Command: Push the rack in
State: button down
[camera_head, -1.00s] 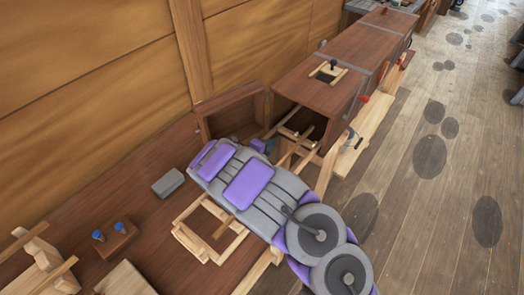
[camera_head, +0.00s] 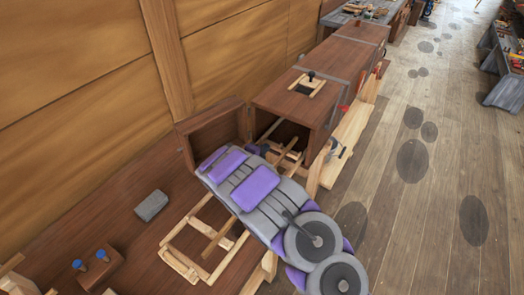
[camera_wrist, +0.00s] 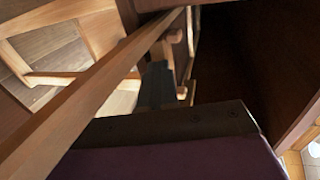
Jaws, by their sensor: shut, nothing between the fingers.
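The rack, a light wooden slatted frame (camera_head: 200,245), lies low beside my arm in the head view. More light wooden rails (camera_head: 285,152) show at the open end of the brown wooden box (camera_head: 300,100); my arm hides the stretch between. In the wrist view a long wooden rail (camera_wrist: 95,95) runs diagonally close to my gripper. My gripper (camera_head: 258,148) is at the box mouth, mostly hidden behind my arm. Its dark fingers (camera_wrist: 156,85) show in the wrist view, shut and empty, beside the rail. I cannot tell whether they touch the rack.
The box's door (camera_head: 213,135) stands open on the left, close to my arm. A grey block (camera_head: 151,206) and a wooden block with two blue knobs (camera_head: 97,268) rest on the brown surface at left. The plank floor on the right (camera_head: 440,200) is clear.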

aim_at(275, 141)
jog(key=w+d, duration=0.1)
jog(key=w, duration=0.1)
jog(key=w+d+p, duration=0.1)
jog(key=w+d, duration=0.3)
jog(key=shift+w+d+p, duration=0.25)
jog(key=shift+w+p, duration=0.05)
jog(key=shift+w, duration=0.1)
